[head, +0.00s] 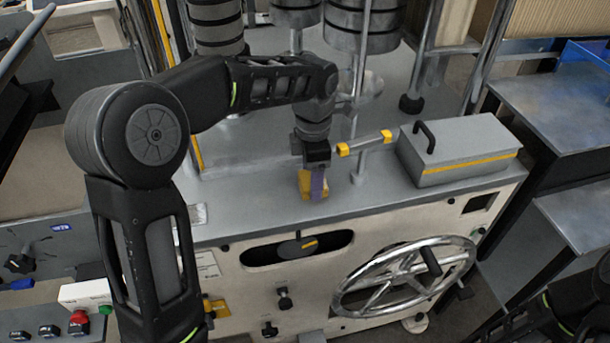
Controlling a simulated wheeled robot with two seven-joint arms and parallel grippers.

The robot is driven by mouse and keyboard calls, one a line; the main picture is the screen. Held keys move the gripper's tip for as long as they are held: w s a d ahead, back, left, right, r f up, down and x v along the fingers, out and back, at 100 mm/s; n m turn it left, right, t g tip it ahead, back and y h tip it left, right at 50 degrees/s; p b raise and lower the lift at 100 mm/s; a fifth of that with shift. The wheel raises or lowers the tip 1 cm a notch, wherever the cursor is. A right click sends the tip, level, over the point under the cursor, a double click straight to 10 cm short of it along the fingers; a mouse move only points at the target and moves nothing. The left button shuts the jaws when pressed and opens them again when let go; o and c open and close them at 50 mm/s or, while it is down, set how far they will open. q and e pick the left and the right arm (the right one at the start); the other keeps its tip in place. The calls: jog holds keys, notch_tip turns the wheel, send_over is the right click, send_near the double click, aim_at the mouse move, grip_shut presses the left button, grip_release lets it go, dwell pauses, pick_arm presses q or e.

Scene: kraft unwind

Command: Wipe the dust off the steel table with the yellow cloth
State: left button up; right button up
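The steel table (245,201) is the grey metal top of the cream-fronted machine, in the middle of the head view. My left arm comes in from the left and reaches over it. My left gripper (314,184) points down near the table's front edge. It is shut on the yellow cloth (306,187), a small bunched piece that is at or just above the surface. The gripper and arm partly hide the cloth and the table behind. I cannot make out dust clearly. My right gripper is not in view; only part of my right arm shows at the lower right.
A grey cylinder with yellow ends (365,143) is right of my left gripper. A grey lidded box (460,150) stands at the table's right end. Upright posts and rolls stand behind. A handwheel (405,275) projects from the front. The table's front left is clear.

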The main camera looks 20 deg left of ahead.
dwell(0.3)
pick_arm(q)
jog(key=shift+w+d+f+p, duration=0.1)
jog(key=shift+w+d+p, duration=0.1)
jog(key=shift+w+d, duration=0.4)
jog(key=shift+w+d+f+p, duration=0.1)
jog(key=shift+w+d+p, duration=0.2)
jog(key=shift+d, duration=0.45)
jog(key=shift+w, duration=0.1)
jog(key=shift+s+a+r, duration=0.1)
jog(key=shift+s+a, duration=0.35)
jog(key=shift+a, duration=0.15)
jog(key=shift+s+a+r+b, duration=0.1)
jog(key=shift+s+a+b, duration=0.25)
jog(key=shift+s+a, duration=0.3)
jog(key=shift+w+a, duration=0.1)
jog(key=shift+a, duration=0.15)
